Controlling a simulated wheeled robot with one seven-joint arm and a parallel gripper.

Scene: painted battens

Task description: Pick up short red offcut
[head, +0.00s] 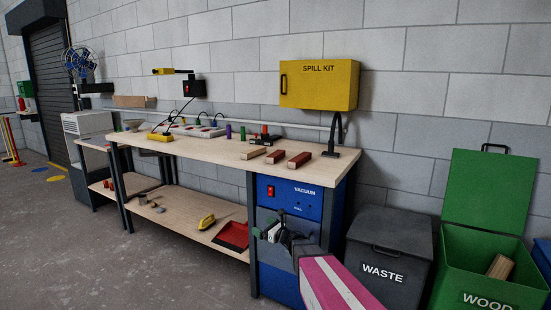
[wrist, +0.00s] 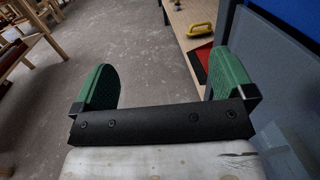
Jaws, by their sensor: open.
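Three short battens lie side by side on the workbench top (head: 190,147). The left one (head: 253,153) looks bare wood on top. The middle batten (head: 276,156) and the right batten (head: 299,160) are red. I cannot tell for sure which red one is the short offcut. My gripper (head: 277,234) is below the bench top, in front of the blue vacuum cabinet. In the wrist view my gripper (wrist: 163,82) has its two green fingers wide apart with nothing between them. No red batten is seen between or near the fingers there.
A black lamp base (head: 331,154) stands right of the battens, and coloured cylinders (head: 243,133) stand behind them. The lower shelf holds a yellow tool (head: 206,222) and a red tray (head: 232,236). A waste bin (head: 385,250) and green wood bin (head: 485,262) stand right.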

